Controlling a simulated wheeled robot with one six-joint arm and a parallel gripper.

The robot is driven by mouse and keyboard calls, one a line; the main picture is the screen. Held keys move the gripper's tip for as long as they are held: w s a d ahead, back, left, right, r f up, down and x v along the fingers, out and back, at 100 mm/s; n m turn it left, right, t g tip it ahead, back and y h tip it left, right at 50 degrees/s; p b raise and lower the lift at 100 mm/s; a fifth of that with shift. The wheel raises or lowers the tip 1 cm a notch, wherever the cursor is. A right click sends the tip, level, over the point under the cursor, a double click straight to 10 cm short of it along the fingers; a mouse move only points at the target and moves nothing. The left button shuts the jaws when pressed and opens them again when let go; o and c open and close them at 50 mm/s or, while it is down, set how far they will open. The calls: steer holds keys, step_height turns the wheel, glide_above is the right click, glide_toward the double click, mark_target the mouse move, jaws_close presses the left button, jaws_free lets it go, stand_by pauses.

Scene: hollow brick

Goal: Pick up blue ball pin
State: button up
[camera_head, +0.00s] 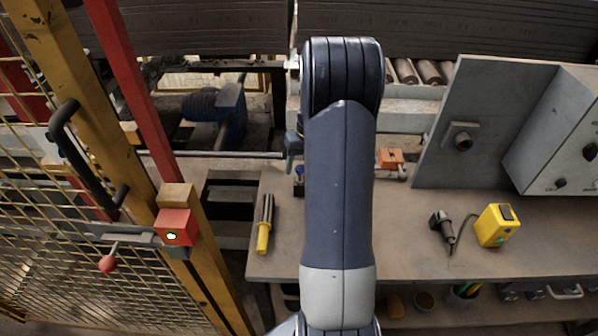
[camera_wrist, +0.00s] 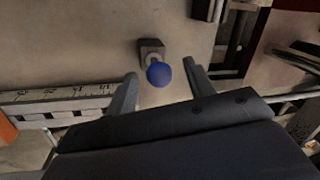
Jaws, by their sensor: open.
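The blue ball pin (camera_wrist: 159,74) shows in the wrist view as a round blue ball on a small dark block (camera_wrist: 151,47). My gripper (camera_wrist: 160,70) is open, with one finger on each side of the ball in this view. No finger visibly touches the ball, and the gap in depth is hard to judge. In the head view a small part of the blue ball pin (camera_head: 299,172) shows just left of my arm. Part of my gripper (camera_head: 291,146) shows above it there, and the arm hides the rest.
A yellow-handled tool (camera_head: 264,225) lies on the bench (camera_head: 410,240) left of my arm. A yellow box (camera_head: 497,225) with a dark tool stands at the right. An orange block (camera_head: 390,158) is right of my arm. A yellow-framed mesh fence (camera_head: 90,110) stands at the left.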

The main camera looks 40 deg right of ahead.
steer(key=shift+a+f, duration=0.1)
steer(key=shift+f, duration=0.75)
jaws_close()
